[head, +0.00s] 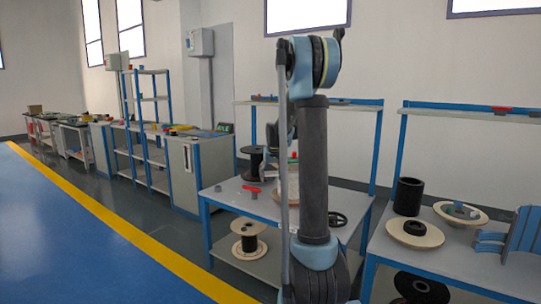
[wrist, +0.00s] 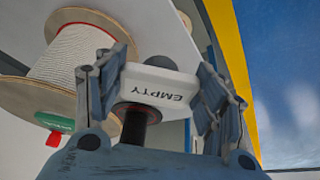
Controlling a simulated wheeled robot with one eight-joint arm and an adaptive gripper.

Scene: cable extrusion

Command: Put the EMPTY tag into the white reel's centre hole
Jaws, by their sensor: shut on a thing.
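The EMPTY tag (wrist: 158,86) is a pale block with dark lettering, which reads upside down in the wrist view. My gripper (wrist: 163,88) is shut on it, one finger at each side. A dark round piece shows just below the tag; I cannot tell whether it belongs to it. The white reel (wrist: 76,52) lies at the left of the wrist view, apart from the tag, with white cord between two wooden flanges. Its centre hole does not show. In the head view my arm hides most of the reel (head: 291,187) and my gripper is not clearly visible.
A blue-framed table (head: 235,194) carries a black reel (head: 256,161) and a small red item (head: 252,189). Another reel (head: 248,240) stands on its lower shelf. A second table (head: 440,262) at the right holds wooden discs and a black cylinder (head: 408,196). Open floor lies left.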

